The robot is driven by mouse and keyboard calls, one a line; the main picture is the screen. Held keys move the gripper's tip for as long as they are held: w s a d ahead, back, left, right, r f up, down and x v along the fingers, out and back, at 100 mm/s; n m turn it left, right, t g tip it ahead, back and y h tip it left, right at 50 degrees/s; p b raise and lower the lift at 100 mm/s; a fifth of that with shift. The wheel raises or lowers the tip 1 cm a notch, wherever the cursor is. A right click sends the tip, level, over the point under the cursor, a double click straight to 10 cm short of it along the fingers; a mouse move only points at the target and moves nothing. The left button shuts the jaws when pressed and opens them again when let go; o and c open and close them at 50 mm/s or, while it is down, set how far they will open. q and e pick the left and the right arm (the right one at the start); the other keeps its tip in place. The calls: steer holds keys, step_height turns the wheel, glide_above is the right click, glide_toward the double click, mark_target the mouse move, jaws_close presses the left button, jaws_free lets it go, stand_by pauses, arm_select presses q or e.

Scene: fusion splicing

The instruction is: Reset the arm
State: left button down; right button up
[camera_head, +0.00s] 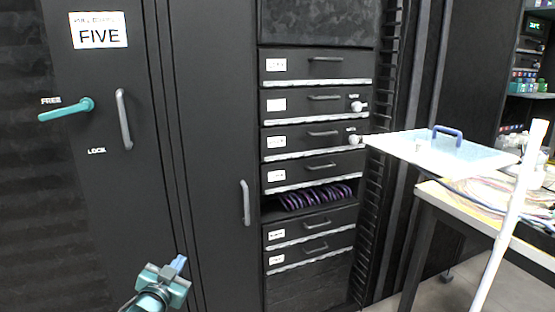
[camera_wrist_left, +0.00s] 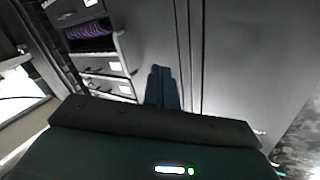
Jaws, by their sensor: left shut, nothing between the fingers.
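My left gripper (camera_head: 178,264) is low in the head view, in front of the dark cabinet doors. It is shut and empty. In the left wrist view its fingertips (camera_wrist_left: 158,72) are together and point at the cabinet front, with nothing between them. I cannot tell the exact gap to the doors, but no contact shows. My right gripper is not in view.
The rack (camera_head: 310,60) has several drawers with grey handles and one open slot with purple cables (camera_head: 315,197). A teal lever (camera_head: 67,110) is by the label FREE. At right, a tray with a blue handle (camera_head: 447,131) is above a cable-strewn table (camera_head: 440,191).

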arm_select(q)
steer(key=s+a+r+m+y, duration=0.1)
steer(key=a+r+m+y, duration=0.15)
steer(key=a, duration=1.25)
steer(key=s+d+f+g+h, duration=0.1)
steer(key=s+d+f+h, duration=0.1)
steer(key=s+d+f, duration=0.45)
steer(key=s+d+f+g+h, duration=0.25)
steer(key=s+d, duration=0.45)
steer(key=s, duration=0.4)
steer(key=s+d+r+g+h, duration=0.15)
steer(key=s+d, duration=0.35)
steer(key=s, duration=0.5)
steer(key=s+d+r+h, duration=0.2)
steer(key=s+d, duration=0.4)
steer(key=s, duration=0.4)
steer(key=w+d+r+n+g+y+p, duration=0.1)
steer(key=w+r+n+y+p, duration=0.2)
steer(key=p, duration=1.4)
step_height(320, 180, up, 3)
steer(key=shift+w+d+f+n+g+y, duration=0.15)
steer(key=shift+w+n+g+y, duration=0.25)
steer(key=shift+n, duration=0.75)
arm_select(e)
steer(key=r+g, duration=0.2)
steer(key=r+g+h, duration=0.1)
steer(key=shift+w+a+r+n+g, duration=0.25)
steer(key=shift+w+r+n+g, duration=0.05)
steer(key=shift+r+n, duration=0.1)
